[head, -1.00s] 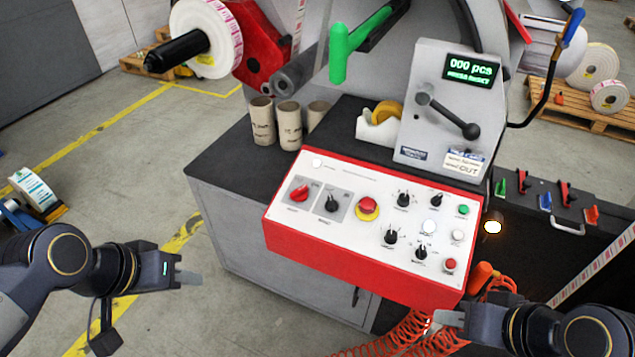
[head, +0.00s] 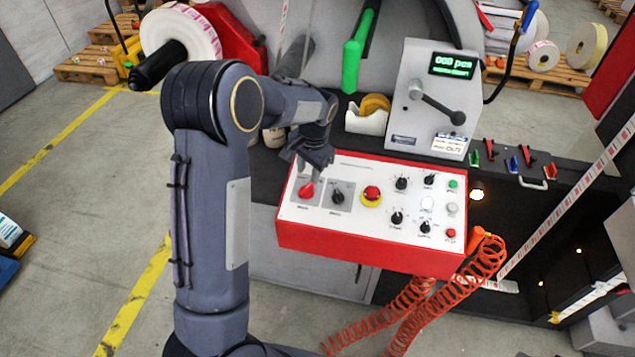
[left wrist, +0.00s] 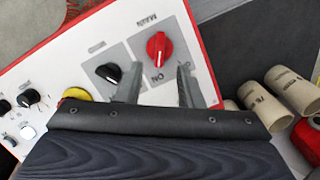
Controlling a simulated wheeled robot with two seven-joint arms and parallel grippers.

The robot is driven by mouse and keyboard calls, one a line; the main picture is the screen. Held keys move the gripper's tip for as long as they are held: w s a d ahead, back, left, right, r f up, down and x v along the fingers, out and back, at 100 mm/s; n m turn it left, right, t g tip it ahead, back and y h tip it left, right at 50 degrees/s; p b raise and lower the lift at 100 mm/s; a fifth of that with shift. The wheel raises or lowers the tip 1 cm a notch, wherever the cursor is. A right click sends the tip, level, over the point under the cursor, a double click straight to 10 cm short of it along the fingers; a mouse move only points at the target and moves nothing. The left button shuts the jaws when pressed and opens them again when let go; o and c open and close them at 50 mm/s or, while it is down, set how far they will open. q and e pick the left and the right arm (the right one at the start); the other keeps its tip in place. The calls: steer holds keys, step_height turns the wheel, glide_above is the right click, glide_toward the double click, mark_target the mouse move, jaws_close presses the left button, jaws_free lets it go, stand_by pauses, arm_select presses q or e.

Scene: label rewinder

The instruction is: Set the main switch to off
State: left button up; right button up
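The main switch is a red rotary knob (head: 306,190) on a grey plate at the left end of the control panel (head: 330,222). In the left wrist view the red knob (left wrist: 158,48) sits just beyond my fingertips, with "ON" printed on the plate between it and the gripper. I cannot tell for sure which mark it points to. My left gripper (head: 303,164) hangs over the panel's left end. In the left wrist view the left gripper (left wrist: 157,82) is open, its fingers apart and empty, not around the knob. My right gripper is out of view.
A black knob (head: 338,197) sits right beside the main switch, then a red emergency button (head: 372,195) on yellow. The display box (head: 430,105) rises behind the panel. Orange coiled hose (head: 425,305) hangs in front.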

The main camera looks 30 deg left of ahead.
mark_target(306, 188)
arm_select(q)
steer(key=f, duration=0.4)
steer(key=a+f+p, duration=0.1)
steer(key=f, duration=0.1)
steer(key=shift+f, duration=0.4)
jaws_close()
